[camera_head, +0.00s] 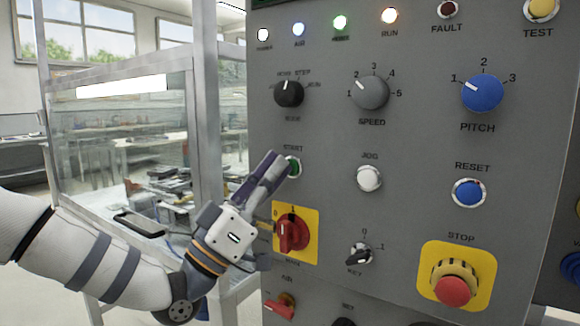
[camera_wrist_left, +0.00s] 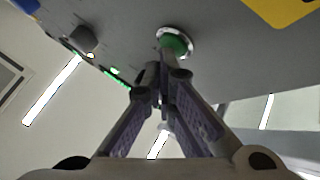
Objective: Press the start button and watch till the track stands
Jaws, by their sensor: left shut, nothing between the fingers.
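The green start button (camera_head: 294,167), in a pale ring, sits on the grey control panel (camera_head: 330,140) under the label START. My left gripper (camera_head: 279,165) is shut and empty, its fingertips at the button and covering part of it. In the left wrist view the green button (camera_wrist_left: 174,44) shows just beyond the closed fingertips (camera_wrist_left: 160,72). I cannot tell whether they touch it. The RUN lamp (camera_head: 389,15) glows orange and the FAULT lamp (camera_head: 447,10) is dark. The track is not clearly seen. My right gripper is not in view.
A red rotary switch (camera_head: 291,236) on a yellow plate is close below my left gripper. A red stop button (camera_head: 453,290), a blue reset button (camera_head: 469,192) and a white jog button (camera_head: 369,178) are farther right. A glazed metal-framed enclosure (camera_head: 135,100) stands left of the panel.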

